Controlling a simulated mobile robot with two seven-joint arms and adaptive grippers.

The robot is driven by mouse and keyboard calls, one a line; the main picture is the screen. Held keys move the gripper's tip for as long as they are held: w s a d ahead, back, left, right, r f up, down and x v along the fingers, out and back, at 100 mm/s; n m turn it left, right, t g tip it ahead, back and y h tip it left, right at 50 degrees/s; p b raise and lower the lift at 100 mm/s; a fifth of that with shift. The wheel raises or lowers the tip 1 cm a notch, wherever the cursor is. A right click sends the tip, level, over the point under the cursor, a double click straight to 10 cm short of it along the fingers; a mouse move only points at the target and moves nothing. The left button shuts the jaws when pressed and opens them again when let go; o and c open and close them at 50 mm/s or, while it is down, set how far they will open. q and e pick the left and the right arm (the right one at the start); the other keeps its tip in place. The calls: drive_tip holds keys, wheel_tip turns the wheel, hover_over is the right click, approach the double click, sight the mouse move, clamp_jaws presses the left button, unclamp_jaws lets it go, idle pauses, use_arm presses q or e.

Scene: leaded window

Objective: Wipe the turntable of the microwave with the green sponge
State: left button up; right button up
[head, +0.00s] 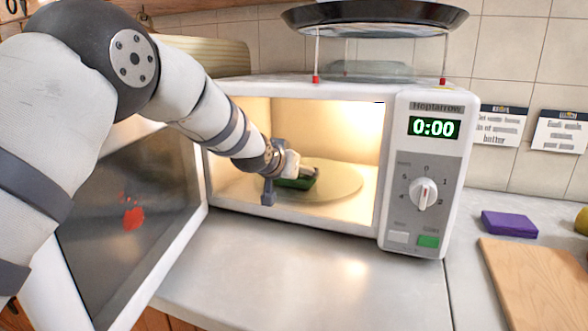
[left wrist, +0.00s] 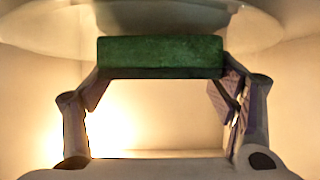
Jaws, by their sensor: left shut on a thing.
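The white microwave (head: 300,222) stands on the counter with its door (head: 135,225) swung open to the left and its inside lit. The round, pale turntable (head: 345,180) lies on its floor and shows as a pale disc in the left wrist view (left wrist: 255,30). My left gripper (head: 290,178) reaches inside, shut on the green sponge (left wrist: 160,56). In the head view the sponge (head: 300,182) is at the turntable, over its left-middle part; I cannot tell whether it presses on the surface. The gripper hides part of the sponge. My right gripper is not in view.
A red splotch (head: 133,213) marks the door's inner face. A dark round tray (head: 375,16) stands above the microwave on a rack with red feet. A purple block (head: 509,224) and a wooden board (head: 540,280) lie on the right counter. The counter in front is clear.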

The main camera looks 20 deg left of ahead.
use_arm(q)
drive_tip(key=shift+r, duration=0.1)
drive_tip(key=shift+r, duration=2.95)
